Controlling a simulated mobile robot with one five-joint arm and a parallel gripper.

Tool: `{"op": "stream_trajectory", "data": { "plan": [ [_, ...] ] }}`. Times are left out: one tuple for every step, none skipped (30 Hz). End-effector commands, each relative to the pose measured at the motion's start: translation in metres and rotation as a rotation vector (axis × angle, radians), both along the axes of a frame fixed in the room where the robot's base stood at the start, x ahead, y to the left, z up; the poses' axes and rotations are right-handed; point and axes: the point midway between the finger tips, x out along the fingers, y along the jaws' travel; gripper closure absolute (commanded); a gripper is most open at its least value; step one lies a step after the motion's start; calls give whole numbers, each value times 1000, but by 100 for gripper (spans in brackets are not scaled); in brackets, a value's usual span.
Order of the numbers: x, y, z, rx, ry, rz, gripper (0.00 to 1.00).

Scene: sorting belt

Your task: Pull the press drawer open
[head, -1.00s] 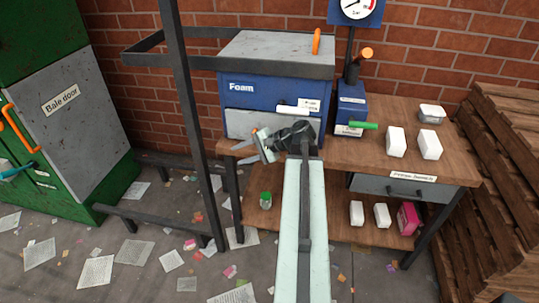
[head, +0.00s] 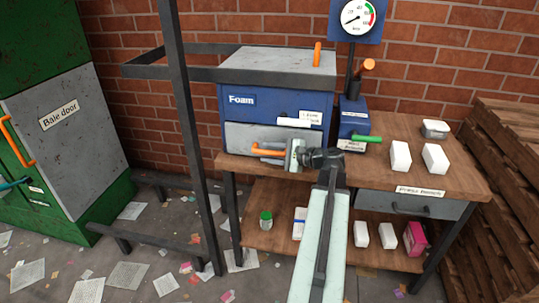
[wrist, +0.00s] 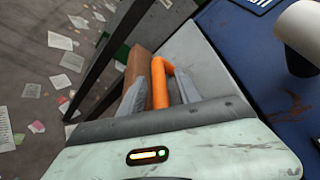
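The blue press labelled "Foam" (head: 272,103) stands on the wooden table. Its grey drawer front (head: 240,138) is at the bottom and looks closed. An orange handle (wrist: 160,84) shows in the wrist view, standing out from the grey front. My gripper (head: 264,153) is at the drawer front in the head view, with its fingers on either side of the orange handle. The fingers look spread, with narrow gaps beside the handle; firm contact is not visible. Part of the drawer front is hidden behind my gripper in the head view.
A dark post (head: 187,130) and rail frame stand left of the press. A white item (head: 291,121) projects at the press front. The table (head: 460,177) holds white blocks at the right and a second drawer (head: 375,203) below. Papers litter the floor.

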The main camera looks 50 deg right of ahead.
Motion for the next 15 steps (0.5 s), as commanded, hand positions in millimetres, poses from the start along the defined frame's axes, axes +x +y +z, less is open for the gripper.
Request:
{"op": "stream_trajectory", "data": {
  "plan": [
    [3,1,-1,0,0,0,60],
    [4,1,-1,0,0,0,60],
    [4,1,-1,0,0,-1,60],
    [4,1,-1,0,0,-1,60],
    [4,1,-1,0,0,-1,60],
    [4,1,-1,0,0,-1,60],
    [4,1,-1,0,0,-1,60],
    [4,1,-1,0,0,-1,60],
    [4,1,-1,0,0,-1,63],
    [4,1,-1,0,0,-1,72],
    [4,1,-1,0,0,-1,80],
    [4,1,-1,0,0,-1,91],
    [4,1,-1,0,0,-1,99],
    [4,1,-1,0,0,-1,100],
    [4,1,-1,0,0,-1,100]
  ]
}}
